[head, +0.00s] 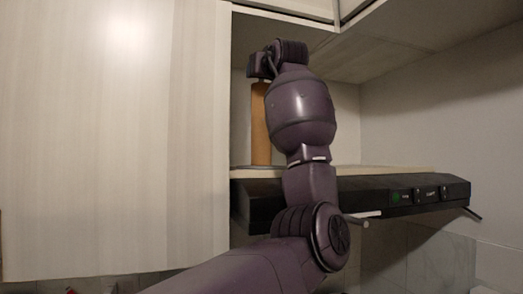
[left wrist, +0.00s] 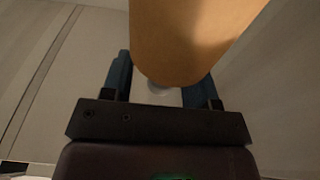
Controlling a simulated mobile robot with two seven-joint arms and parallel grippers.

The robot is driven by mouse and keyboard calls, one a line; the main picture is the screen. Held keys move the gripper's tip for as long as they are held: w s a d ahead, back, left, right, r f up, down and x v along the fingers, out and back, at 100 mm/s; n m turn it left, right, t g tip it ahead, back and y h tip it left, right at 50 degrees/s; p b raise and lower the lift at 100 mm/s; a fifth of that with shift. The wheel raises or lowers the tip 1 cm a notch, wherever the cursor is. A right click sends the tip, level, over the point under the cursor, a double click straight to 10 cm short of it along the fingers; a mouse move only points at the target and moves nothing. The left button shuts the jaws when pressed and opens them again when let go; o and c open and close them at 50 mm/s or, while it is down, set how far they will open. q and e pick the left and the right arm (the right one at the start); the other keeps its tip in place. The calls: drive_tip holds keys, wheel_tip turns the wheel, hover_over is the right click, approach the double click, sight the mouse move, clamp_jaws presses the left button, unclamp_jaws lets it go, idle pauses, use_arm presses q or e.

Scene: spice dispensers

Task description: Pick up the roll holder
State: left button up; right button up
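The roll holder appears as an upright orange-brown cylinder (head: 261,125) on the shelf of the open cabinet, partly hidden by my arm. In the left wrist view its rounded end (left wrist: 190,45) fills the top middle and hides part of the fingers. My left gripper (head: 262,66) is at the top of the cylinder in the head view. In the left wrist view the blue fingers of my left gripper (left wrist: 162,82) are apart, with the cylinder's end close to them. Whether they touch it cannot be told. My right gripper is not in view.
A black range hood (head: 430,195) sits below the wooden shelf (head: 385,169). A pale cabinet panel (head: 110,130) closes off the left side. The cabinet wall stands close to the cylinder. The shelf looks clear right of my arm.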

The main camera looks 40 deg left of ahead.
use_arm(q)
clamp_jaws()
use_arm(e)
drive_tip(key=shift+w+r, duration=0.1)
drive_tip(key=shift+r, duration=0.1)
use_arm(q)
drive_tip(key=shift+r, duration=0.15)
